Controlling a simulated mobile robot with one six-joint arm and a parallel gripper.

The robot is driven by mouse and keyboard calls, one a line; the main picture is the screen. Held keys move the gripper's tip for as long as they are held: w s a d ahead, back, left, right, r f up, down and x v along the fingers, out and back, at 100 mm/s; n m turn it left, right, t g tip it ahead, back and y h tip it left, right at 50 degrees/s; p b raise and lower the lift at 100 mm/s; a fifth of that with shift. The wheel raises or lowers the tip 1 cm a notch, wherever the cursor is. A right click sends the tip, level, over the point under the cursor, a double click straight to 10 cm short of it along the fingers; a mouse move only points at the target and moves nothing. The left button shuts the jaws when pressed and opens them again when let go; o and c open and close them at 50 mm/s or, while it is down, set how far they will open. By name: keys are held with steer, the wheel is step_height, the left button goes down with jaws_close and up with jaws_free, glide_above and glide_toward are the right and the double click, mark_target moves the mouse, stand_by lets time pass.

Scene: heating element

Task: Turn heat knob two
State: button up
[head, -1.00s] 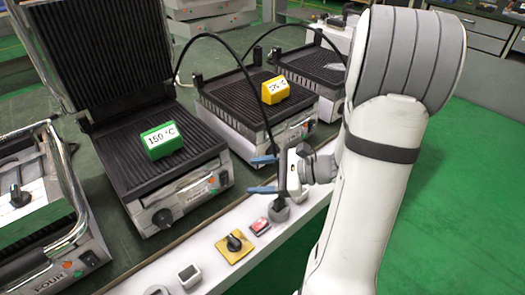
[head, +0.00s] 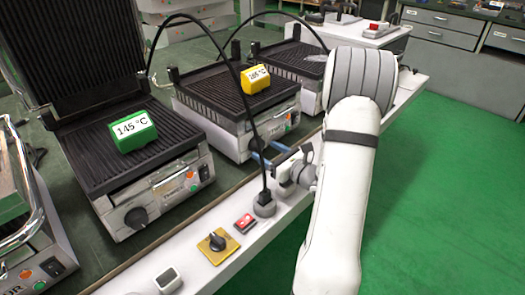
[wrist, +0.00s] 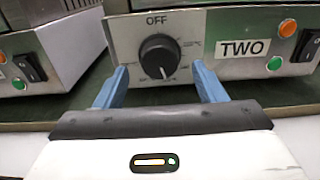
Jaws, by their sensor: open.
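Heat knob two is a round black knob (wrist: 159,57) on a metal panel below the word OFF and beside a label (wrist: 243,48) reading TWO. My gripper (wrist: 160,72) is open, with one blue finger on each side of the knob in the wrist view. A gap shows on both sides, and I cannot tell whether the fingertips reach past the knob's face. In the head view my gripper (head: 267,154) is at the front of the middle grill (head: 215,95), which carries a yellow temperature block (head: 255,79). The knob is mostly hidden there.
An open-lidded grill with a green block (head: 132,131) reading 145 °C stands to the left, its knob (head: 136,217) at the front. A black cable arches down to a plug (head: 264,200) beside my gripper. A red switch (head: 244,223) and yellow-plated switch (head: 218,243) are on the ledge.

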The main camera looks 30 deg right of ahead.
steer(key=shift+x, duration=1.5)
steer(key=shift+c, duration=0.2)
